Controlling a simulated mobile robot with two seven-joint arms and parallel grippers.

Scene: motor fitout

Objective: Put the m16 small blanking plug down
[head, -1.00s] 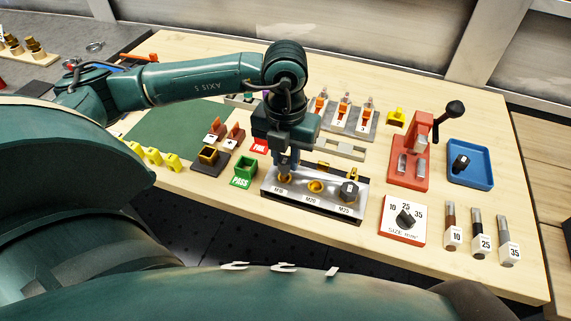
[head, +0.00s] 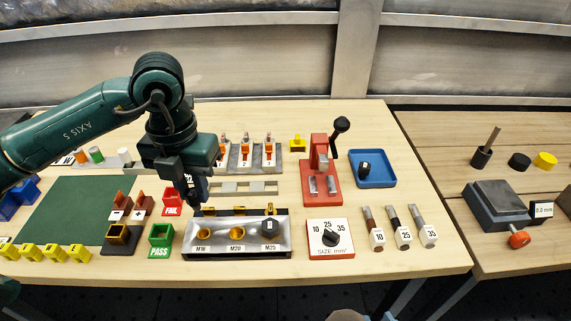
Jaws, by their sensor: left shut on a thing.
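My left gripper (head: 194,198) points down just behind the left end of the metal gland plate block (head: 218,226). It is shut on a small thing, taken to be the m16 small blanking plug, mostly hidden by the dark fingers. The block has holes marked M16, M20 and M25. The M16 hole (head: 203,236) and M20 hole (head: 237,233) show brass rings. A black plug (head: 270,228) sits at M25. Small brass pieces (head: 239,210) stand along the block's rear edge.
A green PASS bin (head: 161,238) and red FAIL bin (head: 173,201) stand left of the block. A size dial (head: 330,239) is to its right, with a red press (head: 320,180) and a blue tray (head: 372,169) beyond. The green mat (head: 80,210) is bare.

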